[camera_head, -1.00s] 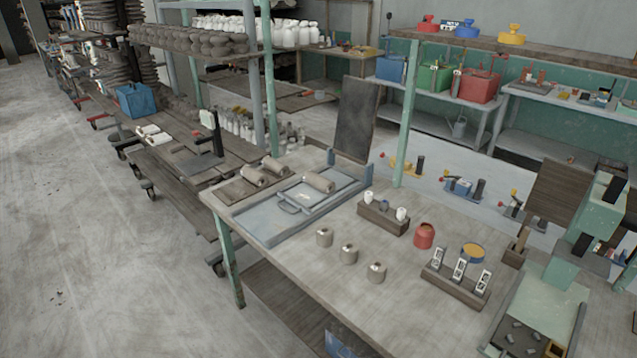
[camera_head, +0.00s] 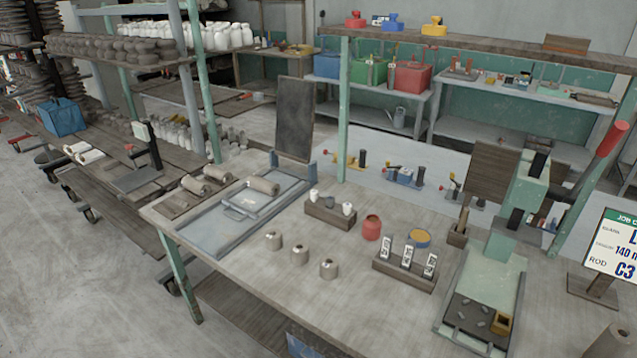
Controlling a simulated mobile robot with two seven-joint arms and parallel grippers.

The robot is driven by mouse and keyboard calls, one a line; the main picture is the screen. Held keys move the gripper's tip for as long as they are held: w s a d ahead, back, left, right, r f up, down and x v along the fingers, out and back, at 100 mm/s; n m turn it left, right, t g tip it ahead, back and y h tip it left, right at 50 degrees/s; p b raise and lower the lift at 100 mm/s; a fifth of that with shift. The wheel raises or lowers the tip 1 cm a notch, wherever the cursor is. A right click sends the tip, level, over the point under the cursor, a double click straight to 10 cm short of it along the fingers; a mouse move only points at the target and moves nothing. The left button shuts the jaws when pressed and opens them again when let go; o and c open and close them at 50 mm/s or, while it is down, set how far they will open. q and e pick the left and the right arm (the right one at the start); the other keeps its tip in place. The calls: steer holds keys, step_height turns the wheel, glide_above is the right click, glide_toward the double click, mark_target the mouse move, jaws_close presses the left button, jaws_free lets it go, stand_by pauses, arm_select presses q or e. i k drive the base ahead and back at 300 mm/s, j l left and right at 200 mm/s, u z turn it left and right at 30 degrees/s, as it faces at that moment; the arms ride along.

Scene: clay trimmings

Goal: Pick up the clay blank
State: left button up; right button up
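Several clay-coloured pieces could be the clay blank; I cannot tell which is meant. One clay roll (camera_head: 263,186) lies on the blue-grey tray (camera_head: 215,237) at the table's left end. Two more rolls (camera_head: 195,185) (camera_head: 216,174) lie on a dark board beside it. A larger beige piece (camera_head: 610,342) is cut off at the lower right edge. Neither of my grippers is in view.
A wooden block (camera_head: 330,214) with small cups, a red jar (camera_head: 371,228), a yellow-topped tin (camera_head: 420,239) and a labelled rack (camera_head: 404,270) stand on the table. A green device (camera_head: 487,290) and a job card (camera_head: 614,245) are at right. The front middle is clear.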

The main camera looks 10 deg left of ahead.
mark_target(265, 186)
steer(key=i+j+z, duration=0.1)
steer(key=j+z, duration=0.9)
steer(key=j, duration=0.4)
steer(key=k+j+z, duration=0.2)
steer(key=j, duration=0.9)
steer(key=k+j+z, duration=0.1)
steer(key=j, duration=0.4)
